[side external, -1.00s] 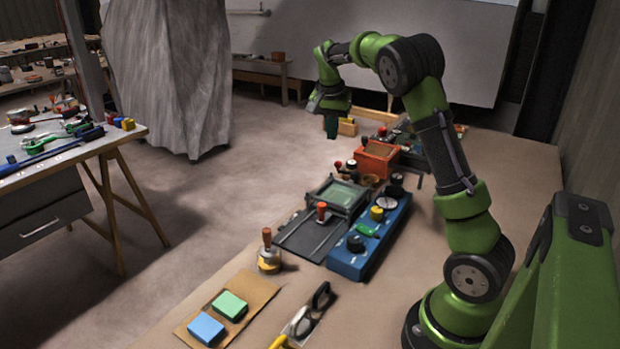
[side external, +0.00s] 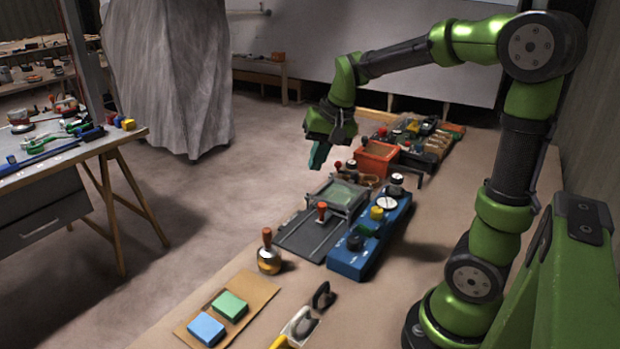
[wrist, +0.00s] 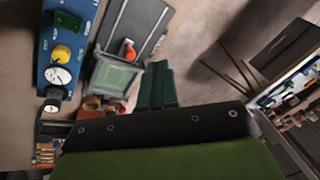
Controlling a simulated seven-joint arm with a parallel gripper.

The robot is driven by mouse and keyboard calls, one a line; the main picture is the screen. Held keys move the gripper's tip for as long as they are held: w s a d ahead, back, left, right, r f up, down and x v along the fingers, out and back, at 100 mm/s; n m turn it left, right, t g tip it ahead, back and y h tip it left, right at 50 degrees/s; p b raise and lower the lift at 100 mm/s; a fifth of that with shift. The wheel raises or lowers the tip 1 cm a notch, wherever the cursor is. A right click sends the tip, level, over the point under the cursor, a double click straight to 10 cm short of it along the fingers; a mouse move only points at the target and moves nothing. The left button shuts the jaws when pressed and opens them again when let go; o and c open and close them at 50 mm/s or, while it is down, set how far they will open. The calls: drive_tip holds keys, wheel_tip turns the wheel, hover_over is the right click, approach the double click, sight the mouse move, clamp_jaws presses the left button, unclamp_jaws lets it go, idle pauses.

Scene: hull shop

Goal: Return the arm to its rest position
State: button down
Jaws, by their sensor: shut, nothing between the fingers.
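My green arm reaches out over the bench in the side external view. My gripper (side external: 319,155) hangs in the air near the bench's far left edge, to the left of the orange bin. Its teal fingers are shut together with nothing between them. In the wrist view the shut fingers of my gripper (wrist: 158,85) point up the picture, beside the grey framed fixture with the green plate. My gripper touches nothing that I can see.
The bench holds an orange bin (side external: 376,158), a grey fixture (side external: 300,238) with an orange-handled knob, a blue control box (side external: 349,264), a knobbed weight (side external: 269,257) and two blocks on cardboard (side external: 254,283). A side table (side external: 60,168) with tools stands left across open floor.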

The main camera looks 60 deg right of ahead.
sight(340, 162)
drive_tip(key=s+a+r+n+t+y, duration=0.1)
drive_tip(key=s+a+n+t, duration=0.2)
drive_tip(key=s+a, duration=0.8)
drive_tip(key=shift+s+a+r+n+y, duration=0.35)
drive_tip(key=shift+a+n, duration=0.65)
drive_tip(key=shift+a, duration=0.25)
drive_tip(key=c, duration=1.7)
unclamp_jaws()
drive_tip(key=shift+r, duration=0.25)
drive_tip(key=o, duration=0.5)
drive_tip(key=shift+w+d+f+m, duration=0.3)
drive_tip(key=shift+w+d, duration=0.1)
drive_tip(key=shift+d, duration=0.25)
drive_tip(key=shift+w+d+f+m, duration=0.25)
drive_tip(key=shift+w+d+m, duration=0.1)
drive_tip(key=shift+d, duration=0.25)
drive_tip(key=shift+c, duration=0.2)
drive_tip(key=shift+w+d+r+m+g, duration=0.35)
drive_tip(key=shift+w+d+m, duration=1.4)
drive_tip(key=shift+d, duration=4.55)
drive_tip(key=shift+w+d+m+g, duration=0.65)
drive_tip(key=shift+w+d+m, duration=1.15)
drive_tip(key=shift+d, duration=4.55)
drive_tip(key=shift+w+d+r+m+g, duration=0.35)
drive_tip(key=shift+w+d+m, duration=1.4)
drive_tip(key=shift+d, duration=4.55)
drive_tip(key=shift+n+h, duration=0.45)
drive_tip(key=shift+n, duration=0.3)
drive_tip(key=x, duration=1.7)
drive_tip(key=shift+w, duration=0.4)
